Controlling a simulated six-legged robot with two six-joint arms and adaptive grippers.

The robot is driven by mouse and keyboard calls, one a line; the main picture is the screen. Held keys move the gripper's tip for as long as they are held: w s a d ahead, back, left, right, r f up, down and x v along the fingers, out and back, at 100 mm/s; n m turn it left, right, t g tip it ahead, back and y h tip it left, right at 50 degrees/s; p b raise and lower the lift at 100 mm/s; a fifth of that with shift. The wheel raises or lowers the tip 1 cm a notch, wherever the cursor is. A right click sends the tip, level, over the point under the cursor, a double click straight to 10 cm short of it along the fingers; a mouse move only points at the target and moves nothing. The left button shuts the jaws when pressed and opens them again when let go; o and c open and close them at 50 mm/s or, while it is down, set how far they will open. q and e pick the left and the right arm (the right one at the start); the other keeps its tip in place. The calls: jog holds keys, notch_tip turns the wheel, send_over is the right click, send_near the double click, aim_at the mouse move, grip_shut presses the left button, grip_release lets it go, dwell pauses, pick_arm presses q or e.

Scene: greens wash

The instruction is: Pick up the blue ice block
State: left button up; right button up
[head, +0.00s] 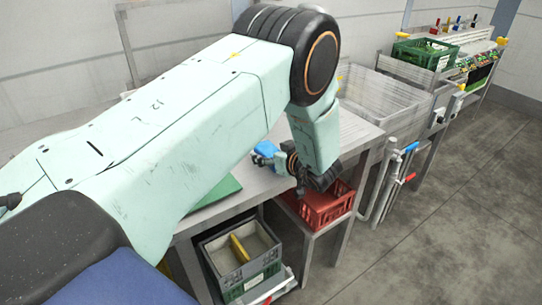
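A small blue block (265,150), which looks like the blue ice block, shows at the steel table's (352,130) front part, just left of my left gripper. My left gripper (292,167) is dark and small in the view, at the end of my mint arm, by the table's edge. The block and the gripper look very close or touching. The fingers are too small and partly hidden to tell whether they are open or shut on the block. My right gripper is not in view.
A red crate (327,208) stands below the table edge. A grey bin (213,258) with a yellow item (239,248) stands lower left. A green board (222,188) lies on the table, partly behind my arm. A steel sink (385,100) and green crate (425,52) are farther back. The right floor is clear.

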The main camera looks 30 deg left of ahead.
pick_arm(q)
jog(key=shift+d+r, duration=0.1)
jog(key=shift+d, duration=0.05)
jog(key=c, duration=0.3)
jog(key=shift+a, duration=0.2)
jog(key=c, duration=0.5)
jog(key=shift+d, duration=0.15)
jog(key=c, duration=0.4)
jog(key=shift+c, duration=0.6)
